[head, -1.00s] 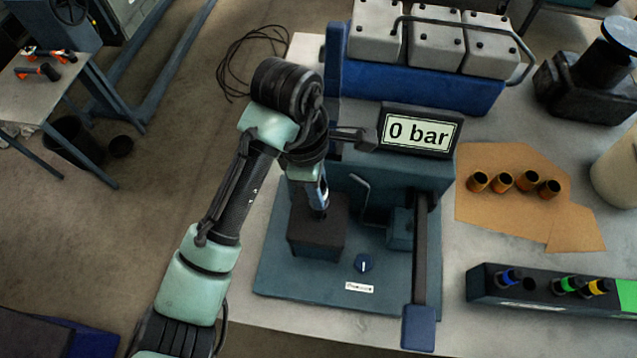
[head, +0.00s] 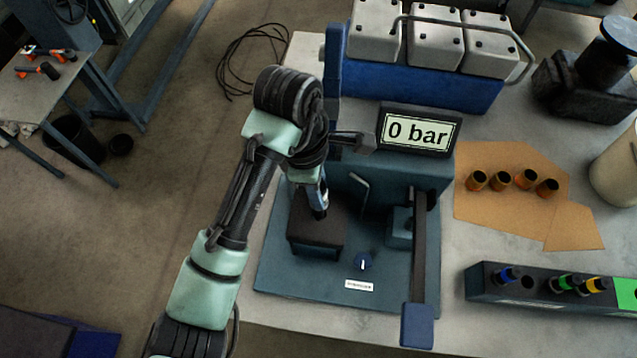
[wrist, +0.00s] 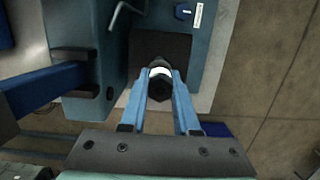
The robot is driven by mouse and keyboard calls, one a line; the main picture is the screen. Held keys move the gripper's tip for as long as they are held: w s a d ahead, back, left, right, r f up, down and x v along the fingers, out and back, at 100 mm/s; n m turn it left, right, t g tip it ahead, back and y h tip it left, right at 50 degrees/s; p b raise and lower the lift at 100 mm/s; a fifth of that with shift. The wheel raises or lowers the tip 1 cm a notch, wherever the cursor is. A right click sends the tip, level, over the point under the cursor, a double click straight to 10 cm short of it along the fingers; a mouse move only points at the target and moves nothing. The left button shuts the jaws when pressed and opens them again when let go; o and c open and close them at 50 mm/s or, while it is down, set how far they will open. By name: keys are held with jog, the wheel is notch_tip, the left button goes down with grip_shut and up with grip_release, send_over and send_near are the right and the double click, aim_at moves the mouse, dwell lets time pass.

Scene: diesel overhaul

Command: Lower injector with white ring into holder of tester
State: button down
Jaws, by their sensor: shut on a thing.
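My gripper (wrist: 159,98) is shut on the injector with the white ring (wrist: 159,73), its blue fingers on either side of the dark body. In the head view my gripper (head: 316,192) hangs over the dark block-shaped holder (head: 316,236) of the tester (head: 285,280). The holder also shows in the wrist view (wrist: 178,48), just beyond the injector. In the head view the injector's lower end is at or just above the holder's top; I cannot tell whether it is in the opening, which is hidden.
The tester's display (head: 418,131) reads 0 bar. Its lever (head: 419,270) stands right of the holder, and a bent pipe (head: 361,193) is close beside it. A rack (head: 540,292) with several colour-ringed injectors lies at right. Brown sleeves stand on cardboard (head: 515,220).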

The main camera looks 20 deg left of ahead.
jog(key=shift+f+b, duration=0.4)
jog(key=shift+f, duration=0.9)
jog(key=shift+p, duration=0.55)
jog(key=shift+f, duration=0.15)
jog(key=shift+f+b, duration=0.7)
jog(key=shift+f, duration=0.6)
jog(key=shift+r+p, duration=0.1)
jog(key=shift+p, duration=0.45)
jog(key=shift+c, duration=0.8)
grip_release()
